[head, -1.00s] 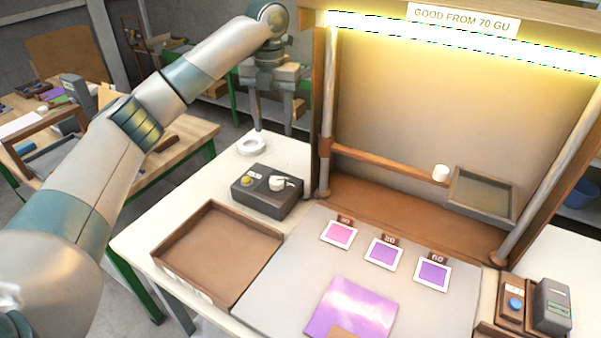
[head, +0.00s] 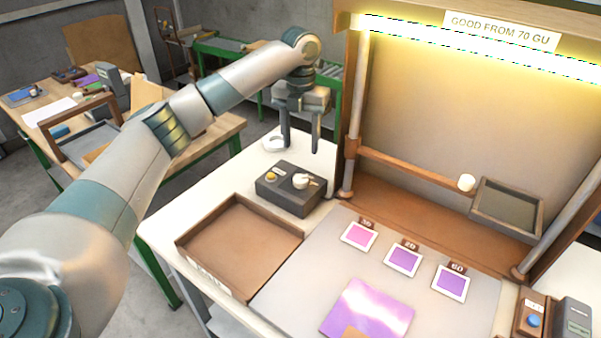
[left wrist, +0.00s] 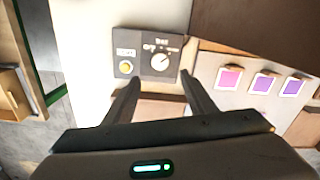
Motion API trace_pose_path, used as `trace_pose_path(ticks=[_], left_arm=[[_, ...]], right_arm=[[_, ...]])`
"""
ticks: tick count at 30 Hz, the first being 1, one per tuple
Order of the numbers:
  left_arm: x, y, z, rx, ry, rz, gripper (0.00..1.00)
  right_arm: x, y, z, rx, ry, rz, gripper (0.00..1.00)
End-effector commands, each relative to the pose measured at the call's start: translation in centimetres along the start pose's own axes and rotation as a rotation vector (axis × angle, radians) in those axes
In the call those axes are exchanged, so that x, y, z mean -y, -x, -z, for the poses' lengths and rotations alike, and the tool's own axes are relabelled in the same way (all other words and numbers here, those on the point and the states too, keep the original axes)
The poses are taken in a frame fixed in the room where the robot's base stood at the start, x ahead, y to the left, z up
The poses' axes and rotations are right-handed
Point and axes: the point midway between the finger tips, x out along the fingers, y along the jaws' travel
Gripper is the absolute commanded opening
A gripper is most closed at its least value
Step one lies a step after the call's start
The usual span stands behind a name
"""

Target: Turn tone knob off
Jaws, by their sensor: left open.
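The tone knob (head: 301,181) is a white knob with a pointer on top of a dark grey control box (head: 285,204). It also shows in the left wrist view (left wrist: 160,62), under a label, with its pointer toward the upper right. A yellow button (head: 271,176) sits left of it on the same box. My left gripper (head: 301,142) is open and empty, pointing down above and behind the box, apart from the knob. In the left wrist view its two fingers (left wrist: 162,88) reach toward the box with the knob beyond their tips. My right gripper is not in view.
A brown tray (head: 240,245) lies in front of the box. A wooden frame with a lit lamp (head: 470,45) and a post (head: 355,110) stands close right of the box. Colour cards and a purple panel (head: 367,310) lie on the grey board.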

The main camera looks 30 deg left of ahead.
Motion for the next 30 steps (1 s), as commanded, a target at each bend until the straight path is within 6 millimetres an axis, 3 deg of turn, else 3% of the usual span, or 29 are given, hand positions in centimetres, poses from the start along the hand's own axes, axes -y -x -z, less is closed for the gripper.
trace_pose_path(ticks=[12,18,30], left_arm=[[0.0,-7.5,0.1,-0.004,0.000,-0.001,0.51],[0.0,-10.2,0.1,-0.002,0.000,0.000,0.51],[0.0,-11.9,0.0,0.000,0.000,0.000,0.51]], right_arm=[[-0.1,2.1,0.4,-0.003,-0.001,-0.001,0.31],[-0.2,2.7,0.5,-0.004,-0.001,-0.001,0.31],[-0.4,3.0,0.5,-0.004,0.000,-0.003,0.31]])
